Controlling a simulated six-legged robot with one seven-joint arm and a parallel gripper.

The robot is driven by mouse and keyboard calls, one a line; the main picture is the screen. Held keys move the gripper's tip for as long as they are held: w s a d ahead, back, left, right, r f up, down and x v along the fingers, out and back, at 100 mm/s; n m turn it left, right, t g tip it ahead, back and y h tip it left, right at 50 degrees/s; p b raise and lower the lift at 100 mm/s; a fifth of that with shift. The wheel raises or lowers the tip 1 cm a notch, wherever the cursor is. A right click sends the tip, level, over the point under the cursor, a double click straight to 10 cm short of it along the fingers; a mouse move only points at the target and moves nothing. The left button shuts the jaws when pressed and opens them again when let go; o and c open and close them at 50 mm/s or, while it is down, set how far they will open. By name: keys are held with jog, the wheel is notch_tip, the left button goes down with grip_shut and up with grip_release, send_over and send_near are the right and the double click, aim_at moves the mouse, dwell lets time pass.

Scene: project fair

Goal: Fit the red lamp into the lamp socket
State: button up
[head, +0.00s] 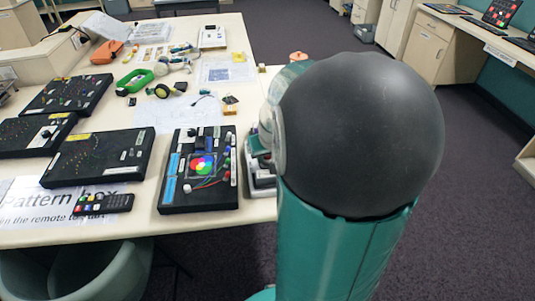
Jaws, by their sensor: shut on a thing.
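My own arm, a teal link topped by a large black dome, fills the right-centre of the head view. My gripper does not show, and whatever it holds is hidden too. I cannot pick out the red lamp or the lamp socket for certain. A black board (198,202) lies on the table just left of my arm. It carries a bright colour disc (201,166), a blue strip (171,178), wires and several small coloured parts along its right side, too small to tell apart.
More black boards (98,158) lie at the left of the table (190,224), with a remote (103,204) at the front. Green-handled (134,82) and yellow-black (172,90) items lie behind. A chair (75,270) stands at the front edge. Carpet (470,190) is open at right.

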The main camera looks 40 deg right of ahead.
jog(key=shift+f, duration=0.2)
jog(key=o, duration=1.4)
jog(key=shift+r, duration=3.5)
jog(key=s+a+r+n, duration=0.1)
jog(key=s+a+r, duration=0.1)
jog(key=a, duration=0.6)
jog(key=s+a+r+n+t+y, duration=0.1)
jog(key=s+a, duration=0.3)
jog(key=a, duration=0.5)
jog(key=s+a+r+n+y, duration=0.1)
jog(key=s+a+r+n, duration=0.2)
jog(key=a, duration=0.6)
jog(key=shift+s+a+r+t, duration=0.2)
jog(key=shift+s+t, duration=0.1)
jog(key=shift+s, duration=0.3)
